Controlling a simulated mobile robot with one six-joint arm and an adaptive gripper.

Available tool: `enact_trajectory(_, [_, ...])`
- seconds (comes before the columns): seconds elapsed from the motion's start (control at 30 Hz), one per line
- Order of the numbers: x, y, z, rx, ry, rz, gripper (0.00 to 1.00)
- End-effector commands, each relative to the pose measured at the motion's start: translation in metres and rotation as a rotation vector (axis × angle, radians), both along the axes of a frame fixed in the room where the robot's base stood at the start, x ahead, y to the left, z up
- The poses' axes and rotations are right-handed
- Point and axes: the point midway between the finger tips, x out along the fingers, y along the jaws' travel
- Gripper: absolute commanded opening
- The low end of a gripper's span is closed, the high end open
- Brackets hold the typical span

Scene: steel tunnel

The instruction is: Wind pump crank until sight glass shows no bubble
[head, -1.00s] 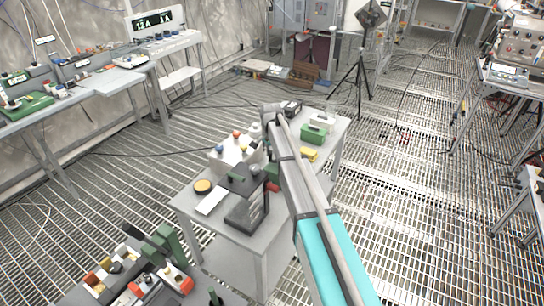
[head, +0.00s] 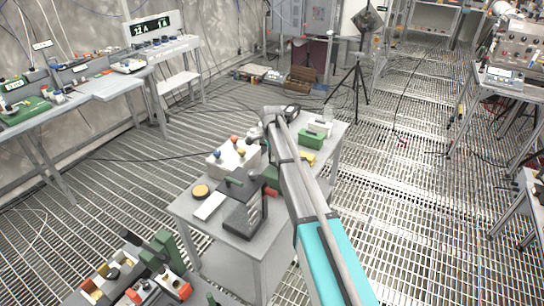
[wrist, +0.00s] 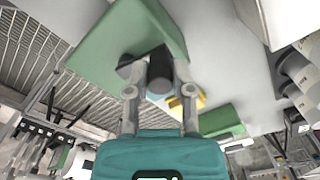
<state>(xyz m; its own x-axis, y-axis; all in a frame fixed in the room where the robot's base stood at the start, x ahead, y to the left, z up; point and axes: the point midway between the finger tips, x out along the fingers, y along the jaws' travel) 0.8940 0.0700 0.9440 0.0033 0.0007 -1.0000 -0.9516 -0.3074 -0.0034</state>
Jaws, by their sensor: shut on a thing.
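In the wrist view my gripper (wrist: 160,90) is shut on a dark cylindrical handle (wrist: 160,66), which stands out in front of a green block (wrist: 120,38). A dark round part shows just left of the handle. The handle and block look like the crank and its pump. In the head view my arm covers my gripper and the handle; a bit of green (head: 269,173) shows just left of the arm on the grey table (head: 190,212). I cannot make out the sight glass or any bubble in either view.
On the table are a white box (head: 224,163) with coloured knobs, a dark stand (head: 243,215), a yellow-topped disc (head: 201,191), a white plate (head: 209,207) and a green box (head: 311,139). A tripod (head: 358,80) stands behind. The grated floor at right is mostly clear.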

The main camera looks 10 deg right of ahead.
Motion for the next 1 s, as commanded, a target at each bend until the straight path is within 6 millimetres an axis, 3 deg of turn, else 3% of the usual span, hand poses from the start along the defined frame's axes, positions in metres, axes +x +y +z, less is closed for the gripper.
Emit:
enact_trajectory(0.13, [-0.0024,-0.0029,-0.0002,-0.006,0.004,-0.001,0.0])
enact_trajectory(0.17, [-0.0027,-0.0029,-0.0002,-0.006,0.005,-0.001,0.36])
enact_trajectory(0.33, [-0.0021,-0.0018,-0.0002,-0.003,0.004,0.0,0.65])
enact_trajectory(0.8, [-0.001,-0.0005,0.0004,-0.002,0.002,0.001,0.65])
enact_trajectory(1.0, [-0.0009,-0.0004,0.0094,-0.001,0.002,0.001,0.65])
